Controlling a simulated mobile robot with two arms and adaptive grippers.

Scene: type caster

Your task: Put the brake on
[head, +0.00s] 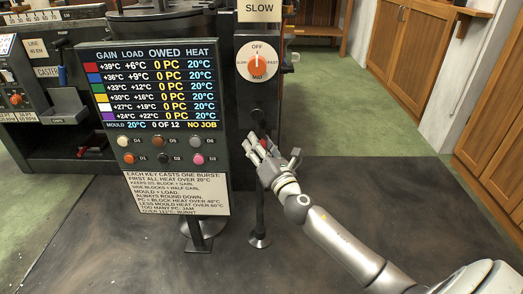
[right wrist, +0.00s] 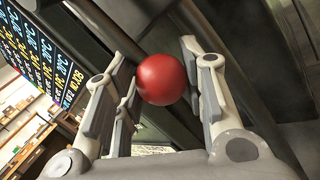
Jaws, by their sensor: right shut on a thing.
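A red ball knob (right wrist: 162,80) sits between the fingers of my right gripper (right wrist: 160,85) in the right wrist view. In the head view, my right gripper (head: 262,146) is at the right side of the black machine, shut on this red knob (head: 263,144), which is mostly hidden by the fingers. A dark upright rod (head: 260,212) runs down below the gripper to a round foot on the floor. I cannot tell how the knob joins it. My left gripper is not in view.
A display panel (head: 158,85) stands left of the gripper, with coloured buttons and a printed notice (head: 176,193) below. A white dial (head: 258,63) with an orange knob is above the gripper, under a SLOW sign (head: 259,10). Wooden cabinets (head: 425,40) stand right; floor between is clear.

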